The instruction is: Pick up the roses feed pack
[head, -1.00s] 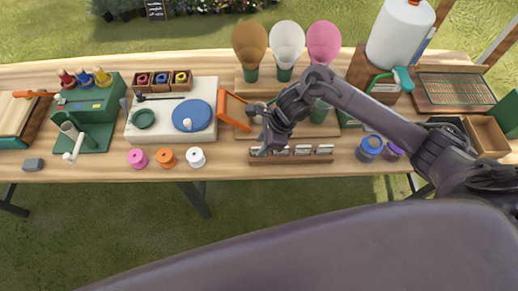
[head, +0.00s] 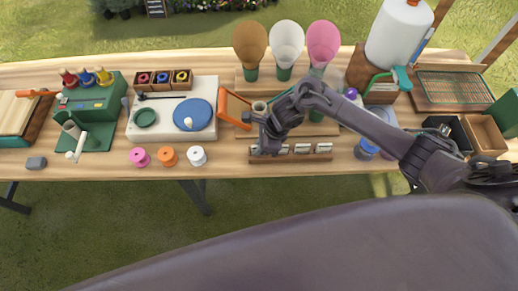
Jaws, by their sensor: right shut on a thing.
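A low wooden rack (head: 290,158) stands at the front edge of the table, right of centre, in the head view. Several small pale feed packs (head: 302,149) sit in a row in it. Their labels are too small to read, so I cannot tell which is the roses pack. My right gripper (head: 261,150) reaches down to the rack's left end. It is shut on the leftmost feed pack, which its fingers mostly hide. The pack appears still at the rack, and any gap below it is not visible. My left gripper is not in view.
Pink, orange and white spools (head: 168,156) stand left of the rack.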

